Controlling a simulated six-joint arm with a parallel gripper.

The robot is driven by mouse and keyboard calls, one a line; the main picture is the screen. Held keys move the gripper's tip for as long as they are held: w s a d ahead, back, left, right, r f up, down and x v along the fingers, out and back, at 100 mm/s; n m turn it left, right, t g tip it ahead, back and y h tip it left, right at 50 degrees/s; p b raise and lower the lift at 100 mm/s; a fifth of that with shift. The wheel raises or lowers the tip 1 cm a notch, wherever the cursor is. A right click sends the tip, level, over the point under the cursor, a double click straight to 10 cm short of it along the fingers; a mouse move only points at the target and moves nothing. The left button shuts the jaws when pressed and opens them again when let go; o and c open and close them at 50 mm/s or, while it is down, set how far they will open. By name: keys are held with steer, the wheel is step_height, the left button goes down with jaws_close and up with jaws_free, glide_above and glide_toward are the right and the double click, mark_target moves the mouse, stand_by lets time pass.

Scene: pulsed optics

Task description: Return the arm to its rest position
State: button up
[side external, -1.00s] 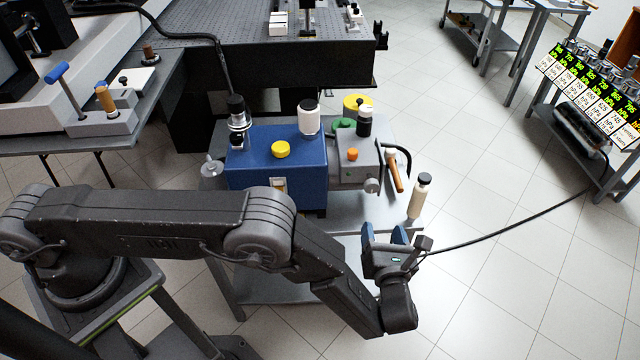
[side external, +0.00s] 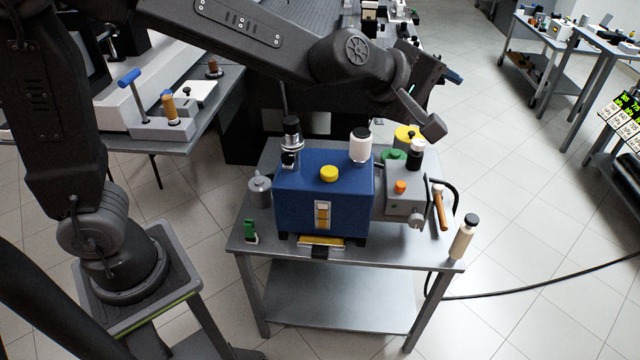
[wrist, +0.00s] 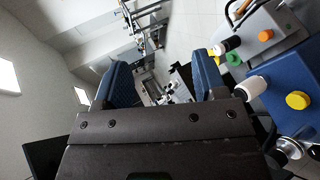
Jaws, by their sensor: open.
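My gripper (side external: 447,73) is raised above the back right of the grey cart, partly hidden behind my own wrist in the side view. In the wrist view, its two blue-padded fingers (wrist: 160,75) stand well apart with nothing between them, so it is open and empty. My arm is lifted, with its upper link running across the top of the side view. A blue box (side external: 325,190) with a yellow knob stands on the cart below, clear of my gripper.
The cart (side external: 290,253) also bears a grey box (side external: 405,206) with an orange button, a wooden-handled tool (side external: 440,210) and a cream cylinder (side external: 463,240). A perforated optical table (side external: 300,68) stands behind. Floor to the right is open, with a cable crossing it.

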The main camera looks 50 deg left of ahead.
steer(key=s+a+f+m+g+y, duration=0.1)
steer(key=s+a+f+m+g, duration=0.1)
steer(key=s+a+m, duration=0.5)
steer(key=s+a+f+m+g+y, duration=0.2)
steer(key=s+a+m+g, duration=0.2)
steer(key=s, duration=1.5)
steer(key=a+m, duration=0.3)
steer(key=a, duration=0.1)
steer(key=shift+s+a+f+m+y, duration=0.2)
steer(key=shift+s+f+m+y, duration=0.1)
steer(key=shift+s+f+m, duration=0.1)
